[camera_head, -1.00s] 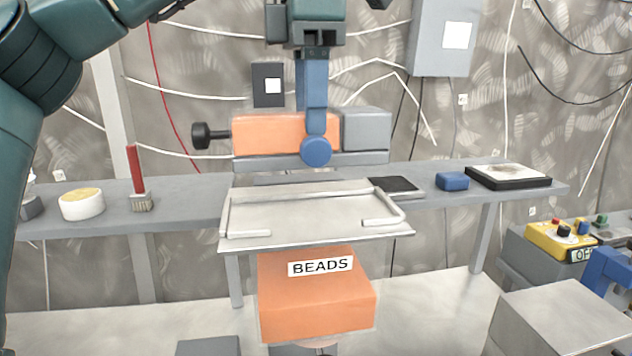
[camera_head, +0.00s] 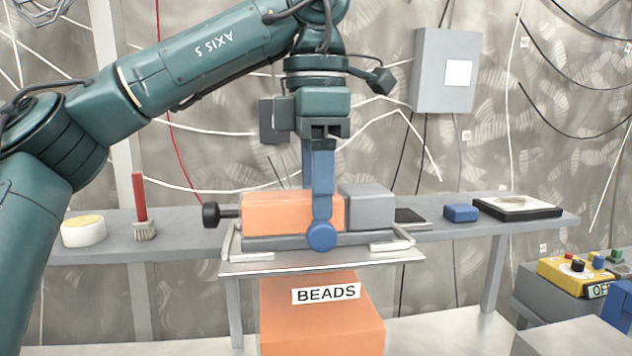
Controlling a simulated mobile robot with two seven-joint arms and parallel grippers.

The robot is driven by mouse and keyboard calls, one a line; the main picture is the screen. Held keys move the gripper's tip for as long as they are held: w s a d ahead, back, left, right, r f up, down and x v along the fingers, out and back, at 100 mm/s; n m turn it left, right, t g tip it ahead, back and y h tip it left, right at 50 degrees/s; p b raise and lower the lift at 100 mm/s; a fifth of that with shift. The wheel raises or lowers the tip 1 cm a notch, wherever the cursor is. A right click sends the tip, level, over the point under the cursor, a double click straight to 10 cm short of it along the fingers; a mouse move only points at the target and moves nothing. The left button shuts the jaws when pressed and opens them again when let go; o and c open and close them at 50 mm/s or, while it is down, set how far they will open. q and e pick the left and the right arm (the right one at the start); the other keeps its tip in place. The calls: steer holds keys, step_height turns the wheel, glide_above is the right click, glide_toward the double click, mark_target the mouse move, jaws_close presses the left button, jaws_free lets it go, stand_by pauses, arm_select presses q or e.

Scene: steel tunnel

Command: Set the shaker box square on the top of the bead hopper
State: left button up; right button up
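The shaker box (camera_head: 275,213) is an orange and grey block on a grey base with a black knob at its left. The bead hopper (camera_head: 325,325) is orange with a BEADS label, under a pale top plate (camera_head: 320,265) with bent rails. My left gripper (camera_head: 321,215) comes down from above, shut on the shaker box. One blue finger with a round pad lies across the box's front; the other goes behind it. The box is level, between the rails and roughly parallel to them. Whether its base touches the plate I cannot tell. My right gripper is not in view.
A grey bench (camera_head: 180,240) runs behind, with a white tub (camera_head: 83,232), a red-handled brush (camera_head: 141,205), a blue block (camera_head: 461,213) and a black-edged tray (camera_head: 517,208). A yellow control box (camera_head: 575,275) stands at the right. Cables hang on the wall.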

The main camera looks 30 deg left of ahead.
arm_select(q)
steer(key=shift+o, duration=1.4)
steer(key=shift+r, duration=0.1)
steer(key=shift+r, duration=0.35)
step_height(320, 180, up, 12)
steer(key=p, duration=0.6)
steer(key=shift+f+p, duration=0.25)
steer(key=shift+p, duration=0.15)
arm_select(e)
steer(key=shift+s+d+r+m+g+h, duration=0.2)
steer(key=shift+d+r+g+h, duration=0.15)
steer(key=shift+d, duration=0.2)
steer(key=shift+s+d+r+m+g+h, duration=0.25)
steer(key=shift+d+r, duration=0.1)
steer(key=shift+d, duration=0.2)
